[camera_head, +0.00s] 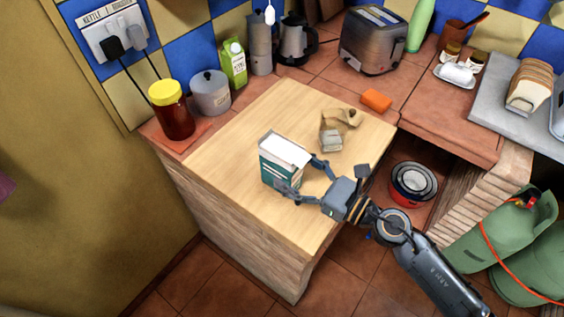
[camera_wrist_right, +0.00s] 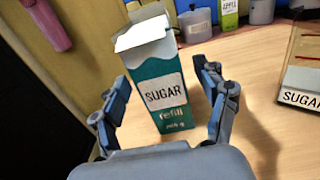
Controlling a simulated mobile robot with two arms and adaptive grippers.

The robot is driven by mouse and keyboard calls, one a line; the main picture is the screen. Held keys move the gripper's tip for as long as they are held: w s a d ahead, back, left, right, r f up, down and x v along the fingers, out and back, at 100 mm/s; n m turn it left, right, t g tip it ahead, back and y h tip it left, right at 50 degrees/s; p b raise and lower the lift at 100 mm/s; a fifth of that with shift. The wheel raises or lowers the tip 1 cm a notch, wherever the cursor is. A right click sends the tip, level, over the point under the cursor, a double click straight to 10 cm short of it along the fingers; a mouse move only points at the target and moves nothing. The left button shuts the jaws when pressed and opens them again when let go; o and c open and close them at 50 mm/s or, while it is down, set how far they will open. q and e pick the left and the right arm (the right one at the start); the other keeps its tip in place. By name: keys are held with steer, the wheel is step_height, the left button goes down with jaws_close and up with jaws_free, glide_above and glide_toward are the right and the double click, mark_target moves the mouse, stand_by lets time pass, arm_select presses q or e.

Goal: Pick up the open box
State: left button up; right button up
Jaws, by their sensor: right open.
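The open box (camera_head: 284,162) is a teal and white sugar refill carton standing upright on the wooden board, its top flaps raised. In the right wrist view the box (camera_wrist_right: 165,85) stands between the two fingers, with the word SUGAR facing me. My right gripper (camera_head: 305,177) is open around the box, one finger on each side. In the wrist view there are visible gaps between the fingers (camera_wrist_right: 165,100) and the box sides. My left gripper is in neither view.
A jar with a yellow lid (camera_head: 172,110), a grey pot (camera_head: 210,93) and a green carton (camera_head: 233,63) stand behind. An orange sponge (camera_head: 376,100) lies near the board's back right. The board's front is clear.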

steer(key=p+x, duration=0.1)
steer(key=x, duration=0.3)
steer(key=shift+f, duration=0.15)
steer(key=c, duration=1.5)
steer(key=shift+r+p, duration=5.15)
steer(key=shift+r, duration=3.95)
